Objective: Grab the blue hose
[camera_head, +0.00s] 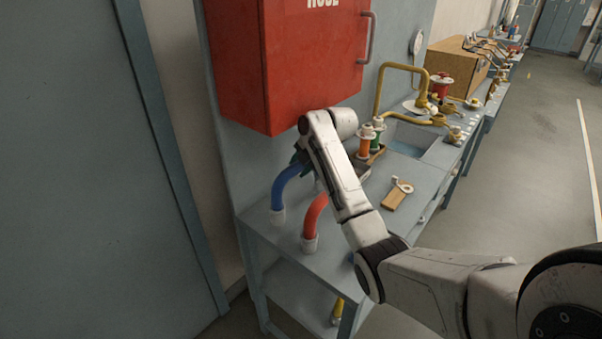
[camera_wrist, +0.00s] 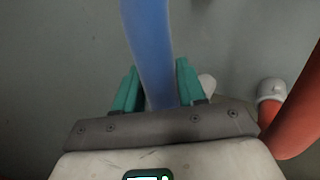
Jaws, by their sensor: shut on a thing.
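The blue hose (camera_head: 286,186) stands on the near left part of the grey bench, curving up from a white end fitting. In the wrist view the blue hose (camera_wrist: 150,50) runs down between the two green fingers of my gripper (camera_wrist: 160,88). The gripper is shut on it, with a finger on either side. In the head view the fingers are mostly hidden behind my wrist, at the hose's upper part.
A red hose (camera_head: 314,218) stands just right of the blue one and also shows in the wrist view (camera_wrist: 295,122). A red cabinet (camera_head: 310,60) hangs above. Spools (camera_head: 366,140), a wooden block (camera_head: 394,198) and a sink (camera_head: 410,140) are farther along the bench (camera_head: 340,262).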

